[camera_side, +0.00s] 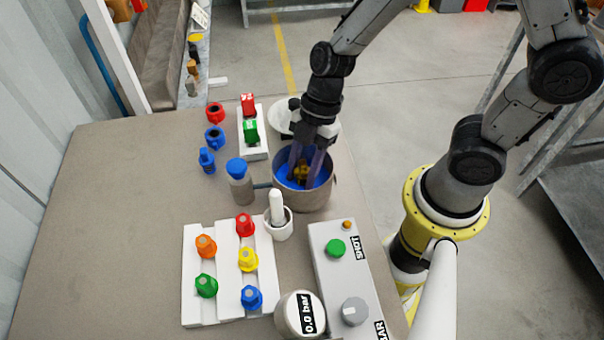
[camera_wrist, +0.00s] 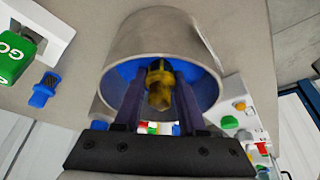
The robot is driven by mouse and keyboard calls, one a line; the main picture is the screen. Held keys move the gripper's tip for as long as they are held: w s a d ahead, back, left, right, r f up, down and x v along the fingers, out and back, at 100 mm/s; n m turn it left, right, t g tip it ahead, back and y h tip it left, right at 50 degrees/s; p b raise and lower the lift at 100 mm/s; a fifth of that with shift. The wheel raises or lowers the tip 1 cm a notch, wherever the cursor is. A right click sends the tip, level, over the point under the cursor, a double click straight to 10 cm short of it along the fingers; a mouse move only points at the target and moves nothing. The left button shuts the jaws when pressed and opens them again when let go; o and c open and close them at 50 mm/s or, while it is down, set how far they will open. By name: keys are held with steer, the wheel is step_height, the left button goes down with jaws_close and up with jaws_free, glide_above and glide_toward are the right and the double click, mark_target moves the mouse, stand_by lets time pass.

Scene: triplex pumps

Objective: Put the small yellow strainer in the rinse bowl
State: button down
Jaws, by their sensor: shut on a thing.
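The small yellow strainer (camera_side: 301,172) is a dark yellow stepped piece, seen against the blue inside of the rinse bowl. It also shows in the wrist view (camera_wrist: 159,84). The rinse bowl (camera_side: 304,200) is a round grey metal pot with a blue interior and a handle on its left; its wall (camera_wrist: 160,36) arches around the strainer in the wrist view. My gripper (camera_side: 306,168) points down, its fingers reaching into the bowl. In the wrist view my gripper (camera_wrist: 160,92) is shut on the strainer. Whether the strainer touches the bowl's floor is hidden.
A blue-capped bottle (camera_side: 240,182) stands left of the bowl, and a white mortar with pestle (camera_side: 278,222) stands in front. A white rack (camera_side: 230,275) holds several coloured caps. A control box (camera_side: 342,270) is at front right. The table's left side is clear.

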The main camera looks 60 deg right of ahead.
steer(key=shift+f, duration=0.6)
steer(key=shift+f, duration=0.15)
steer(key=shift+c, duration=2.4)
jaws_free()
steer(key=v, duration=1.2)
steer(key=s+d+r+m+t+h, duration=0.4)
steer(key=s+d+r+m, duration=0.4)
steer(key=m, duration=1)
steer(key=shift+s+d+r+t, duration=0.45)
steer(key=shift+s+t, duration=0.25)
steer(key=shift+t, duration=0.1)
